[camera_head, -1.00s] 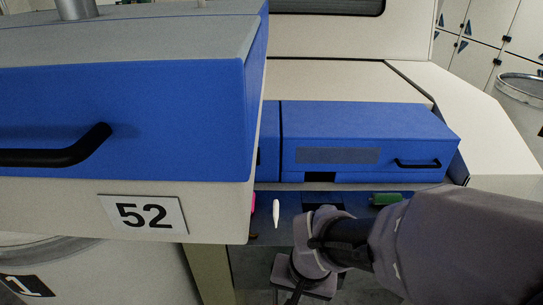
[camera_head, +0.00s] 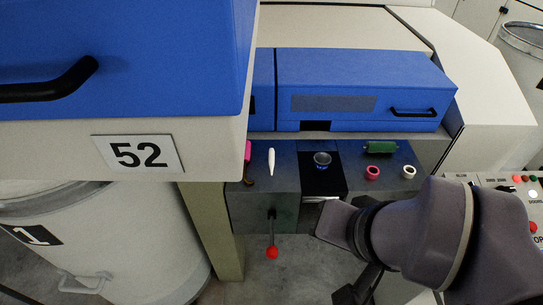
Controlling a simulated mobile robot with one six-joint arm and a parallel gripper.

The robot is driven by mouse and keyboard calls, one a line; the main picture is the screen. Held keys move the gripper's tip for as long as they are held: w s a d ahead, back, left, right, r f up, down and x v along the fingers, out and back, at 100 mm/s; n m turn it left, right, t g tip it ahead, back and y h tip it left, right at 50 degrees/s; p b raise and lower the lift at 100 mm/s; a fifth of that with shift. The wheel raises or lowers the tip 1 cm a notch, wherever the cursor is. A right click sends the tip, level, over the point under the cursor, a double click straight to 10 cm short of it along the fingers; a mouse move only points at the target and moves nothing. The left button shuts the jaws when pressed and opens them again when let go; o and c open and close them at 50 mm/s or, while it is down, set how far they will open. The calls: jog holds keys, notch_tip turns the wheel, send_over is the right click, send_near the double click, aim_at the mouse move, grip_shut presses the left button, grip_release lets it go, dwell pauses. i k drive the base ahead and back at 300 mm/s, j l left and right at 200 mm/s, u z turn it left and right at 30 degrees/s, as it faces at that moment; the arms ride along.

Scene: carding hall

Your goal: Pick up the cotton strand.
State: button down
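A small white tapered piece (camera_head: 271,161), which looks like the cotton strand, lies on the dark panel of the machine below the blue cover. My arm reaches in from the right, with its wrist in front of the panel's right part. The dark end of my gripper (camera_head: 357,289) shows only partly at the bottom edge, below and to the right of the white piece and apart from it. Its fingers cannot be made out.
A red-knobbed lever (camera_head: 272,252) hangs in front. The large blue-and-cream housing (camera_head: 120,70) bounds the left.

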aim_at(272, 153)
jog(key=k+j, duration=0.15)
jog(key=j, duration=0.25)
jog(key=k+j, duration=0.15)
jog(key=j, duration=0.2)
jog(key=k+j+z, duration=0.1)
jog(key=j, duration=0.3)
jog(key=k+j, duration=0.25)
jog(key=j, duration=0.15)
jog(key=k+j, duration=0.2)
jog(key=j, duration=0.15)
jog(key=i, duration=0.5)
